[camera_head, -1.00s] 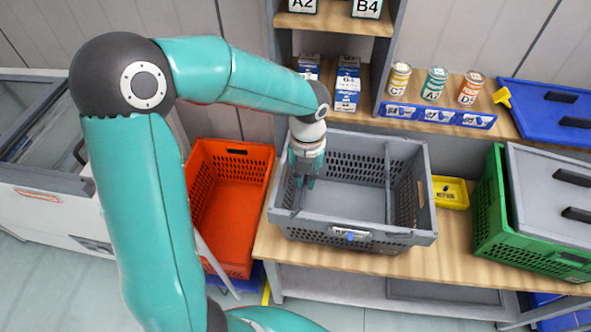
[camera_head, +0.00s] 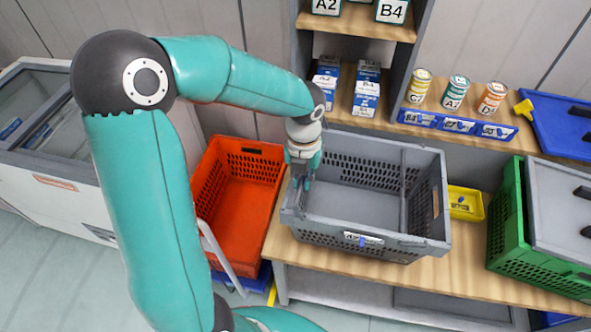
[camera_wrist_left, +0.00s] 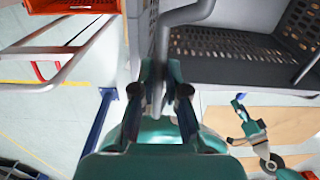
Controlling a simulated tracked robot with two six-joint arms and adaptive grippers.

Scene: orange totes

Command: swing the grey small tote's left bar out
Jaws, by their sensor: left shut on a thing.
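The grey small tote (camera_head: 330,238) stands on the wooden bench in the head view, its inside bare. Its left bar is a bent grey rod (camera_wrist_left: 180,16) at the top middle of the left wrist view, running down between my fingers beside the tote's left wall. My left gripper (camera_head: 303,184) is at the tote's left wall in the head view, pointing down. In the left wrist view it (camera_wrist_left: 157,95) is shut on the left bar. The right bar (camera_head: 404,190) lies along the tote's right side.
An orange tote (camera_head: 238,215) stands low, left of the bench. A yellow bin (camera_head: 466,203) and a green tote (camera_head: 508,220) with a grey lid are to the right. Cartons (camera_head: 366,95) and cans (camera_head: 455,92) stand behind. A pale rail (camera_head: 215,245) runs beside the orange tote.

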